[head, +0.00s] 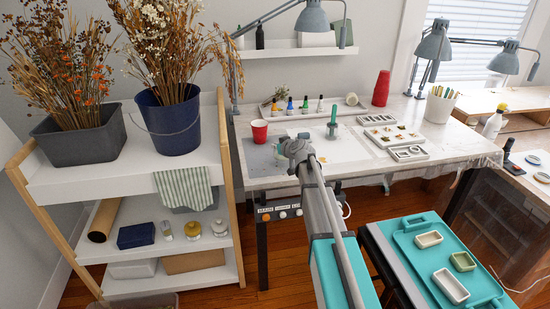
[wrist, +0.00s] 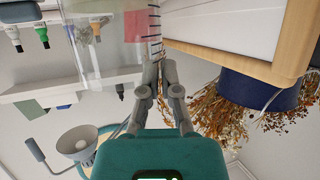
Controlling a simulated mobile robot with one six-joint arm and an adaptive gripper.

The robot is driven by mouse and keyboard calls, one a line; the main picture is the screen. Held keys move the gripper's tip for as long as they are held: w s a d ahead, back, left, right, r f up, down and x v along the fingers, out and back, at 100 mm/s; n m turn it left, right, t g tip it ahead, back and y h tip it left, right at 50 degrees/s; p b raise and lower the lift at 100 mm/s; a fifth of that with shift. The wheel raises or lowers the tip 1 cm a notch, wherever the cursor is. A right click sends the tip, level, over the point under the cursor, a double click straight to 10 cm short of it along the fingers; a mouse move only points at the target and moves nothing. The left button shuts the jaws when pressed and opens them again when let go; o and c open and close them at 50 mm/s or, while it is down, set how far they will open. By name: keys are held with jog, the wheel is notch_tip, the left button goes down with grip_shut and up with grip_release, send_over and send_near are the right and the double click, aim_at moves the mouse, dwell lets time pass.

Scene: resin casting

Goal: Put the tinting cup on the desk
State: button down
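The tinting cup, a clear cup with dark measuring marks (wrist: 105,48), is large and close at the top of the upside-down wrist view. Its marked wall meets my fingertips. My gripper (wrist: 159,65) has its fingers close together and appears shut on the rim of this cup. In the head view my gripper (head: 298,150) is over the front left part of the desk (head: 452,145). The cup is hard to make out there. My arm hides part of the desk's front.
A red cup (head: 259,131) stands on the desk left of a green-handled tool (head: 333,121). Bottles (head: 290,106), moulds (head: 380,119) and stacked red cups (head: 381,88) stand farther back. A shelf rack (head: 135,177) with dried flowers is left; a teal tray (head: 415,237) is front right.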

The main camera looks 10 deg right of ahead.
aim_at(276, 159)
jog(key=shift+f, duration=0.1)
dwell(0.3)
jog(key=shift+w+f+b, duration=0.4)
jog(key=shift+f+b, duration=0.05)
jog(key=shift+b, duration=0.05)
jog(key=shift+f+b, duration=1.5)
jog(key=shift+f, duration=0.1)
jog(key=c, duration=0.8)
grip_release()
jog(key=p+v, duration=0.4)
jog(key=v, duration=0.8)
jog(key=shift+p, duration=0.3)
